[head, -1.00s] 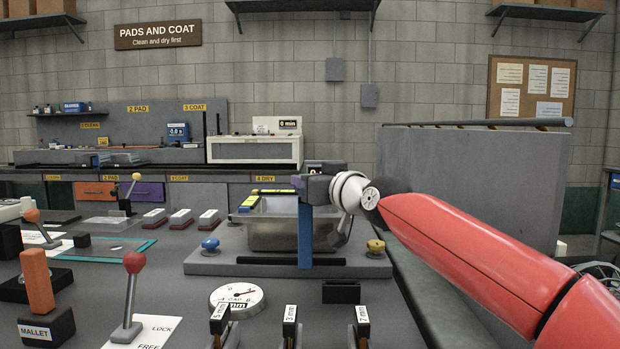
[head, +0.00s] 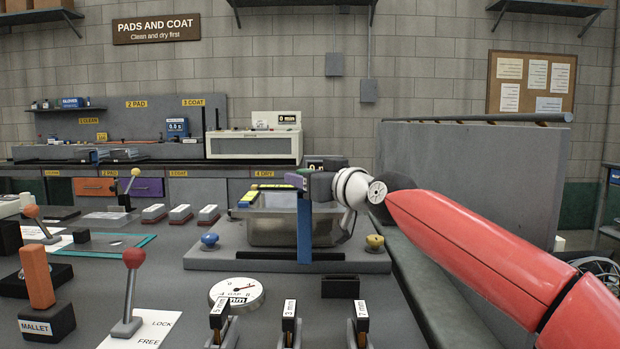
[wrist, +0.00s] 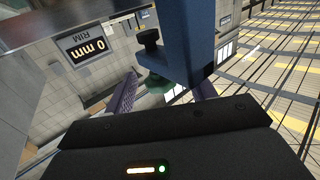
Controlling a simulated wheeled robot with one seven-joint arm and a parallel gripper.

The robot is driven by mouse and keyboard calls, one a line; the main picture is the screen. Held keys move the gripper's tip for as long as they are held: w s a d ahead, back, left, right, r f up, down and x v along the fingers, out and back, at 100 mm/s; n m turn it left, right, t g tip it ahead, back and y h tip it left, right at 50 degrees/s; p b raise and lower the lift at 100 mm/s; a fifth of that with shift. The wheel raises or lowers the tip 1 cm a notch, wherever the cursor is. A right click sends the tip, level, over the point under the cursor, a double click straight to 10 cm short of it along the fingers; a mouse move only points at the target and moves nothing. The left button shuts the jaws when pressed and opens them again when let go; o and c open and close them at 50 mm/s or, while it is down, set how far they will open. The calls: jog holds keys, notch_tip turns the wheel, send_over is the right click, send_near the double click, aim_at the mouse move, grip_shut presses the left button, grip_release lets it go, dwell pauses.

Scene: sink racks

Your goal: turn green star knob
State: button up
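The green star knob (wrist: 158,84) shows in the wrist view, dark green, under the blue upright (wrist: 190,45) and below a black knob (wrist: 150,42). My gripper (wrist: 162,92) has its two purple fingers apart, one left and one right of the green knob. I cannot tell whether either finger touches it. In the head view my gripper (head: 296,181) is at the top of the blue upright (head: 304,228), above a clear-walled tank (head: 272,230).
The tank's grey base carries a blue knob (head: 209,241) and a yellow knob (head: 375,243). Labelled levers (head: 289,325) and a round gauge (head: 237,293) stand in front. A grey partition (head: 470,180) rises behind my arm. A "0 mm RIM" display (wrist: 86,50) is close by in the wrist view.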

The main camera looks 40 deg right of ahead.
jog(key=shift+r, duration=0.1)
jog(key=s+b, duration=0.1)
jog(key=s, duration=0.6)
jog(key=shift+s+b, duration=0.3)
jog(key=shift+s, duration=0.1)
jog(key=shift+s, duration=0.1)
